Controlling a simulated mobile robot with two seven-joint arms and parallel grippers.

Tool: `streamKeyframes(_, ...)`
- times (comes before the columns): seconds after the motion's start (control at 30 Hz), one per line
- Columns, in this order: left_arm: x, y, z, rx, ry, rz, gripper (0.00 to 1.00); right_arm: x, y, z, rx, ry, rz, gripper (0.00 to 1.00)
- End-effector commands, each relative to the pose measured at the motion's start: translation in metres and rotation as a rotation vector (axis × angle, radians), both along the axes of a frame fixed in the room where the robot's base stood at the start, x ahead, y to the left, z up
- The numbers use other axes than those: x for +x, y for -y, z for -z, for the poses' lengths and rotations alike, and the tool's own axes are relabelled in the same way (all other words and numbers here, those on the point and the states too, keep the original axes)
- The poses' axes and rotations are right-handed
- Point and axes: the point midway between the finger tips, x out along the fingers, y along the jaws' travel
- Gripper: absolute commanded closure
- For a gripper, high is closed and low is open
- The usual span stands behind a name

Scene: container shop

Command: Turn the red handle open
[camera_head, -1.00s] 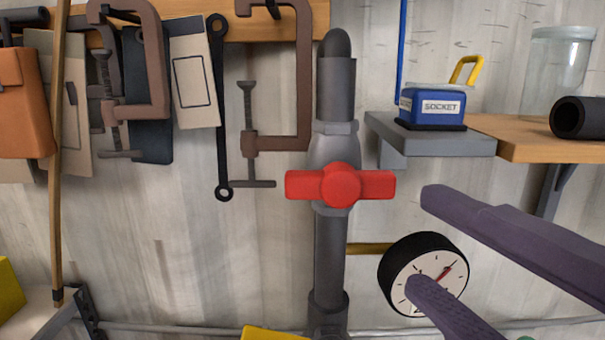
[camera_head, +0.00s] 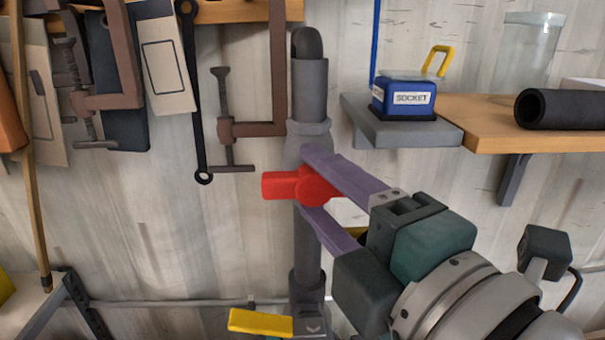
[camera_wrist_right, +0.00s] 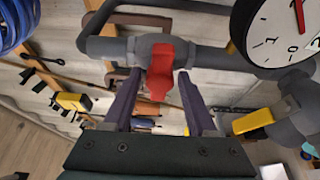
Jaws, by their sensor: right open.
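The red handle (camera_head: 284,186) lies crosswise on the upright grey pipe (camera_head: 309,92) in the head view. My right gripper (camera_head: 306,181) reaches in from the lower right, one purple finger above and one below the handle's right half. In the right wrist view, the handle (camera_wrist_right: 162,70) shows in the gap between the open fingertips of my right gripper (camera_wrist_right: 159,74), with space visible on both sides. My right gripper hides part of the handle and pipe in the head view. My left gripper is out of view.
A yellow handle (camera_head: 260,322) sits low by the pipe. A clamp (camera_head: 277,70) hangs left of the pipe. A grey shelf (camera_head: 400,132) with a blue socket box (camera_head: 404,96) is at right. A round gauge (camera_wrist_right: 287,30) is close by in the wrist view.

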Motion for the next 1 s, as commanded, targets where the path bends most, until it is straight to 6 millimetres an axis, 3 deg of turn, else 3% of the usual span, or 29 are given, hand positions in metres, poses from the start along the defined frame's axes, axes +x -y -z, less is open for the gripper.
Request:
streamKeyframes(0.13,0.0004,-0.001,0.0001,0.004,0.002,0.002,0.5,-0.0001,0.0002,0.0001,0.0,0.0,0.0,0.44)
streamKeyframes(0.63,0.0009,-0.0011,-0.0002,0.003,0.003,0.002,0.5,-0.0003,0.0002,0.0001,0.0,0.0,0.0,1.0)
streamKeyframes(1.0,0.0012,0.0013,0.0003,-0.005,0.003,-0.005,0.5,-0.0004,0.0004,0.0005,0.003,0.0,0.0,1.0)
